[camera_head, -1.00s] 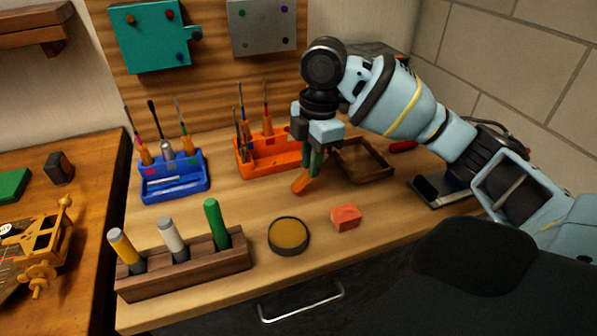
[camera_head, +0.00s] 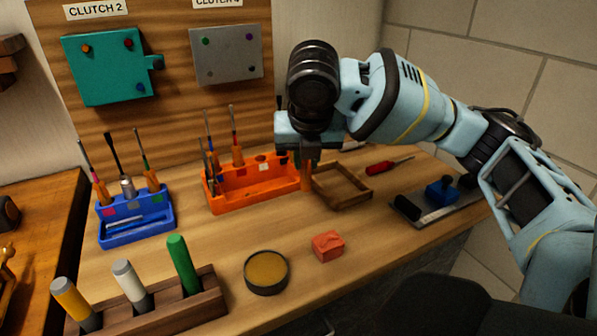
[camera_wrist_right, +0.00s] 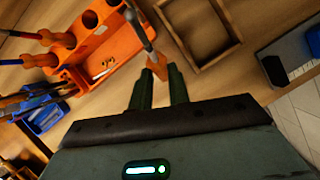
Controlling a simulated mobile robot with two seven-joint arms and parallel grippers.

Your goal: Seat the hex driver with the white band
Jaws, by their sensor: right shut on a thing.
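My right gripper (camera_head: 304,158) is shut on a driver with an orange handle (camera_head: 306,176). The handle hangs below the fingers in the head view, near the right end of the orange rack (camera_head: 232,203). In the right wrist view the fingers (camera_wrist_right: 163,82) close around the driver, and a grey part of it (camera_wrist_right: 139,28) shows beyond them, by the rack's edge. My left gripper is not in view.
A wooden tray (camera_head: 345,203) lies right of the orange rack. A blue rack (camera_head: 140,228) with several drivers stands left. A red-handled screwdriver (camera_head: 385,166), red block (camera_head: 328,246), round tin (camera_head: 266,270) and wooden marker stand (camera_head: 205,305) are on the bench.

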